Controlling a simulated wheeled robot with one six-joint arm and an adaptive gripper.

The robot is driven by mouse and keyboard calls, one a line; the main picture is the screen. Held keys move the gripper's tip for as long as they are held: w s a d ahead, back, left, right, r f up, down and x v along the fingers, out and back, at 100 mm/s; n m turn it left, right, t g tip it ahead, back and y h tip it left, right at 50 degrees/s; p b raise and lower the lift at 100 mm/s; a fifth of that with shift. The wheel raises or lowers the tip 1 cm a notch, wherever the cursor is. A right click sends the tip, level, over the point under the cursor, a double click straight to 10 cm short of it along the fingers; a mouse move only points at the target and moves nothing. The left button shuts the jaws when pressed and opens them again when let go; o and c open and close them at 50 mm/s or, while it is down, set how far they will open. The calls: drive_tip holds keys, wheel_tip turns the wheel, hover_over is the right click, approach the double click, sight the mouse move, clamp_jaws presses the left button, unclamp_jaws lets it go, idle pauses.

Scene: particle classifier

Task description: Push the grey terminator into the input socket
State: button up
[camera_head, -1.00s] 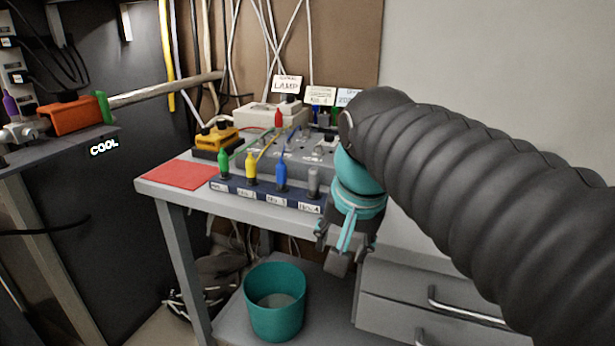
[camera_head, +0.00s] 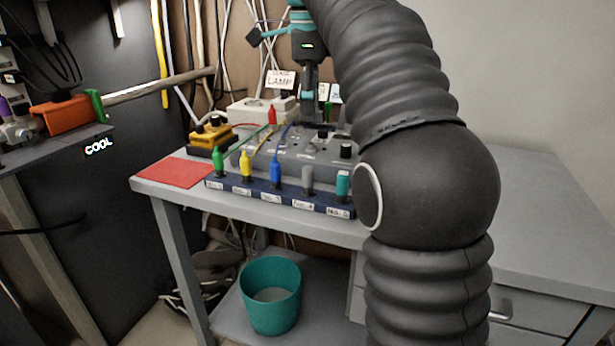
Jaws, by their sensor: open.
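The grey terminator (camera_head: 307,180) stands upright in the dark blue labelled rack (camera_head: 265,194) at the table's front, between a blue plug (camera_head: 276,172) and a teal plug (camera_head: 342,186). A grey control box (camera_head: 325,152) with knobs and cables lies behind the rack. I cannot tell which of its points is the input socket. My gripper (camera_head: 309,84) is raised above the back of the box, pointing down, behind and above the terminator and apart from it. It is open and I see nothing in it; its fingertips are small and partly unclear.
Green (camera_head: 217,160) and yellow (camera_head: 246,164) plugs share the rack. A yellow-and-black device (camera_head: 210,138), a white box (camera_head: 255,112) and a red mat (camera_head: 175,171) are on the table (camera_head: 170,192). A teal bin (camera_head: 271,296) is below. My arm hides the table's right part.

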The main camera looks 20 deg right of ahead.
sight(309, 167)
wheel_tip(309, 167, down, 13)
drive_tip(key=shift+s+a+f+b, duration=0.1)
drive_tip(key=shift+s+b, duration=0.05)
drive_tip(key=shift+b, duration=0.8)
clamp_jaws()
